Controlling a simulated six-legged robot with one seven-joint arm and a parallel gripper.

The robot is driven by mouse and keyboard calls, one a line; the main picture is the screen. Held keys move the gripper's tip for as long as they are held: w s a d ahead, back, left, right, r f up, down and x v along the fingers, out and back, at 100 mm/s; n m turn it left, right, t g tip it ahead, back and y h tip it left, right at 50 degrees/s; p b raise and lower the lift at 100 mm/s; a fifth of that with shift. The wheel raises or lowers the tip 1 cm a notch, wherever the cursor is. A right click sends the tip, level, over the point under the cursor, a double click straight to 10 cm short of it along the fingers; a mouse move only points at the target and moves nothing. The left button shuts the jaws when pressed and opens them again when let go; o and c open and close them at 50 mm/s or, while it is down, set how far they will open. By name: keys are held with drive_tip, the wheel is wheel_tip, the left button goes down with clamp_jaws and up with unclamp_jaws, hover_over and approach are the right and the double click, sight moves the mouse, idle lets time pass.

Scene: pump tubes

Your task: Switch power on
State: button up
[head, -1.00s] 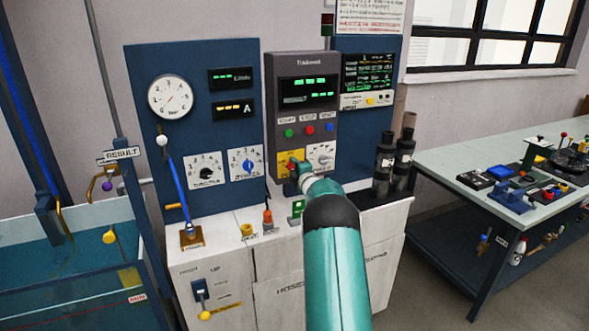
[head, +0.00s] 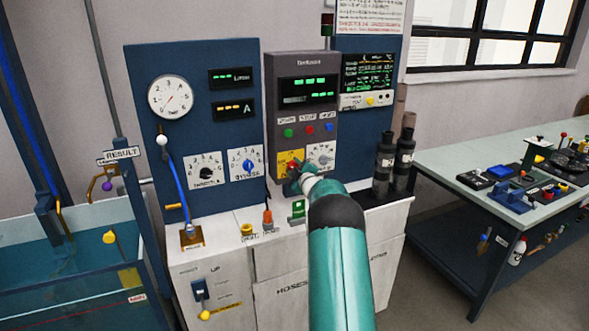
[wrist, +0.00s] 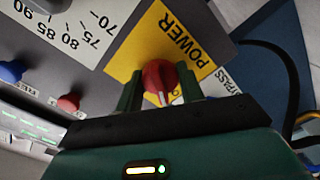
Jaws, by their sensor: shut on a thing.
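The red power knob (wrist: 160,78) sits on a yellow plate marked POWER (wrist: 152,35) in the wrist view. A white pointer line shows on the knob. My gripper (wrist: 160,90) has its two green fingers on either side of the knob and is shut on it. In the head view the yellow plate (head: 284,157) is on the lower left of the grey control panel (head: 300,65), and my gripper (head: 294,176) is at it. The knob is largely hidden there by my gripper and arm.
Green, red and blue buttons (head: 309,131) sit above the knob, and a white dial (head: 321,155) is just right of it. A bypass dial (head: 247,163) is to the left. Black cylinders (head: 383,160) stand right of my arm. Green digits glow on the panel display (head: 308,90).

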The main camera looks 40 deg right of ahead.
drive_tip(key=m, duration=0.5)
drive_tip(key=shift+m, duration=0.3)
drive_tip(key=m, duration=0.5)
drive_tip(key=shift+r+m, duration=0.1)
drive_tip(key=shift+m, duration=0.2)
drive_tip(key=o, duration=1)
drive_tip(key=shift+s, duration=0.1)
drive_tip(key=v, duration=1.3)
drive_tip(key=shift+s+a, duration=0.15)
drive_tip(key=shift+s, duration=0.15)
